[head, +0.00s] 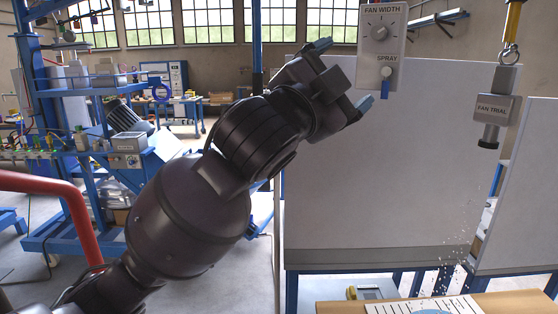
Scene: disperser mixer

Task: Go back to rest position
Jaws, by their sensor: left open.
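My left arm rises from the lower left to the middle of the head view. My left gripper (343,74) is open and empty, with its two blue-grey fingertips spread apart. It is just left of the grey control box (382,22) marked FAN WIDTH and SPRAY, and the lower fingertip is close to the box's lower left side. I cannot tell whether they touch. The box has a round knob (381,33) and a SPRAY switch (386,74) with a blue tip below. My right gripper is not in view.
A FAN TRIAL nozzle block (497,105) hangs at the right, with white specks (472,240) in the air below. Pale panels (400,190) stand behind. A wooden table (510,302) with a ruled sheet (465,306) is at bottom right. A red rail (80,215) and blue rack (85,91) are left.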

